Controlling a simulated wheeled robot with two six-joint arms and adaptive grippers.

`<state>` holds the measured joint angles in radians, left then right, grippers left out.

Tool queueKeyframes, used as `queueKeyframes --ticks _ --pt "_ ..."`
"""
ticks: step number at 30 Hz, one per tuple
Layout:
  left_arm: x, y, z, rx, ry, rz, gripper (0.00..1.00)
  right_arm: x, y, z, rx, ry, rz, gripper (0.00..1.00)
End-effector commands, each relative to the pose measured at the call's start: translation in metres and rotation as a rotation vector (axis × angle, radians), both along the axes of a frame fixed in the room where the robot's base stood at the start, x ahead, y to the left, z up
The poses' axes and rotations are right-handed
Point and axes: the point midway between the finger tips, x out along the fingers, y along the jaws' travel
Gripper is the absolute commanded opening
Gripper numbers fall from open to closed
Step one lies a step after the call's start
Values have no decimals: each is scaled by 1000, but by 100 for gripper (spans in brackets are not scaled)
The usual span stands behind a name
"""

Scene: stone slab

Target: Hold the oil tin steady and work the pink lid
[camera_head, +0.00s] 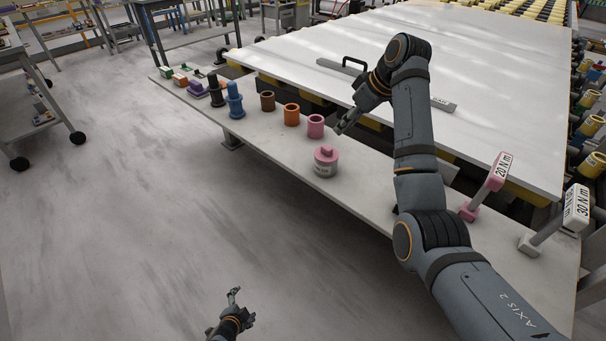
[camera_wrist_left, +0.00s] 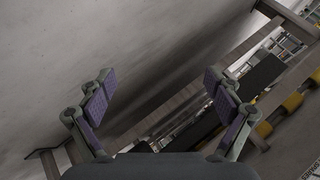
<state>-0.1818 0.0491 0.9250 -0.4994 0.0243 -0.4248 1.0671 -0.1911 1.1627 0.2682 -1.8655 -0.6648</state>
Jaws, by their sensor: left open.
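The oil tin (camera_head: 323,171) is a short pale can standing upright on the grey bench. Its pink lid (camera_head: 326,156) with a raised knob is on top. My right gripper (camera_head: 345,124) hangs just above and to the right of the tin, apart from it, close to a pink cup. Its fingers are small and overlap, so I cannot tell whether they are open. My left gripper (camera_head: 235,293) is low over the floor, well away from the bench. In the left wrist view its fingers (camera_wrist_left: 162,105) are spread wide with nothing between them.
Blue (camera_head: 235,101) and dark (camera_head: 216,91) pieces stand farther left. A large white slab (camera_head: 480,80) lies behind. Labelled handles (camera_head: 497,172) stand at right.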

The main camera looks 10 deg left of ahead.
Motion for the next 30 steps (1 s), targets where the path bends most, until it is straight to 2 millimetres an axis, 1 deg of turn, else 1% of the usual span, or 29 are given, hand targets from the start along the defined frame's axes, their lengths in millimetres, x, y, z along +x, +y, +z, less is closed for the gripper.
queueKeyframes --ticks 1,2,3,5,6,8,9,11,12,14,15,17,18,21,22,24,25,27,30 --pt "29 -8 22 56 -76 -86 91 0 0 0 0 0 0 38" --pt "45 -13 35 96 -121 -142 91 0 0 0 0 0 0 38" --pt "66 -19 53 152 -181 -216 91 0 0 0 0 0 0 38" --pt "95 -31 82 243 -274 -323 91 0 0 0 0 0 0 38" --pt "113 -39 103 311 -336 -395 91 0 0 0 0 0 0 38" --pt "137 -52 134 416 -431 -498 91 0 0 0 0 0 0 38" --pt "153 -61 157 492 -496 -567 91 0 0 0 0 0 0 38" --pt "173 -76 191 618 -594 -668 91 0 0 0 0 0 0 38" --pt "185 -86 214 708 -660 -734 91 0 0 0 0 0 0 38" --pt "201 -101 250 857 -758 -831 91 0 0 0 0 0 0 38" --pt "209 -112 273 962 -823 -894 91 0 0 0 0 0 0 38" --pt "219 -127 307 1125 -913 -981 91 0 0 0 0 0 0 38" --pt "224 -137 327 1237 -968 -1033 91 0 0 0 0 0 0 38" --pt "231 -157 370 1500 -1080 -1143 91 0 0 0 0 0 0 38" --pt "232 -161 381 1573 -1105 -1170 91 0 0 0 0 0 0 38" --pt "233 -170 399 1716 -1148 -1221 91 0 0 0 0 0 0 38" --pt "233 -172 405 1763 -1160 -1236 91 0 0 0 0 0 0 38" --pt "234 -177 413 1846 -1179 -1263 91 0 0 0 0 0 0 38" --pt "233 -179 418 1892 -1189 -1279 91 0 0 0 0 0 0 38"
